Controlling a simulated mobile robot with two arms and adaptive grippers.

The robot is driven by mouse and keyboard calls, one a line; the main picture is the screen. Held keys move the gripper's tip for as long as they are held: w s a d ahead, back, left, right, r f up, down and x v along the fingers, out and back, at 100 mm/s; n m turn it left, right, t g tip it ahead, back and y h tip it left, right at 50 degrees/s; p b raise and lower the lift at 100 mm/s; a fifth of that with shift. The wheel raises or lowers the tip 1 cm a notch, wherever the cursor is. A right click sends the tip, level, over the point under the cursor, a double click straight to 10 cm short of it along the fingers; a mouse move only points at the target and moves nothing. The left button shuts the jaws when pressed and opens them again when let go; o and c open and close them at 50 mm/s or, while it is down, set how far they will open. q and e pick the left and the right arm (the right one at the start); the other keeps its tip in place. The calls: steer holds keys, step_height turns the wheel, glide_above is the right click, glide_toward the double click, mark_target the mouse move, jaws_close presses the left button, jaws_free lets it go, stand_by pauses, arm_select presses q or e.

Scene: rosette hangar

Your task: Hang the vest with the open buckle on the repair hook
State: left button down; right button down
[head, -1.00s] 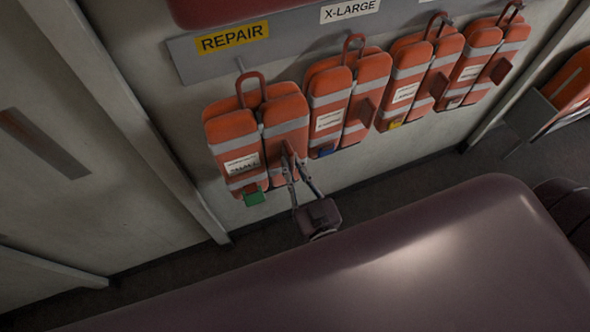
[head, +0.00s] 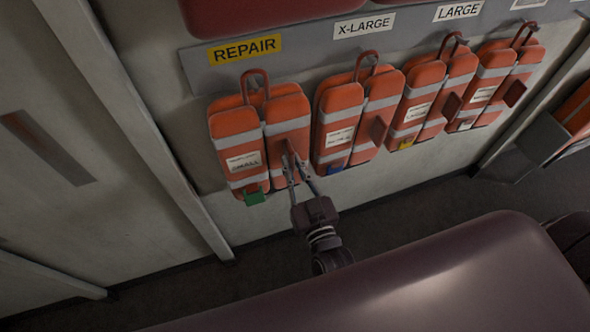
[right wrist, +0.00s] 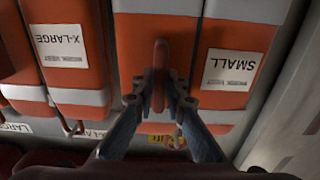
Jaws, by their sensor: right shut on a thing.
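An orange vest with grey bands and a green tag (head: 234,122) is upright against the wall below the yellow REPAIR sign (head: 245,50). Its label (right wrist: 231,70) reads SMALL in the right wrist view. My right gripper (head: 291,163) is shut on the red tab (right wrist: 160,75) at the front of this vest. The vest's top loop (head: 256,75) is just under the sign, close to the rail. The repair hook is not clear there, so I cannot tell whether the loop is around it. The buckle's state cannot be made out. My left gripper is out of view.
An X-LARGE vest (head: 341,108) hangs close to the right, then more orange vests (head: 416,110) along the grey rail (head: 205,72). A wall post (head: 150,140) stands to the left. A grey holder (head: 522,145) is at far right.

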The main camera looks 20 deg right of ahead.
steer(key=shift+w+f+b, duration=0.6)
steer(key=shift+w+f, duration=0.1)
steer(key=shift+f, duration=0.15)
stand_by(0.4)
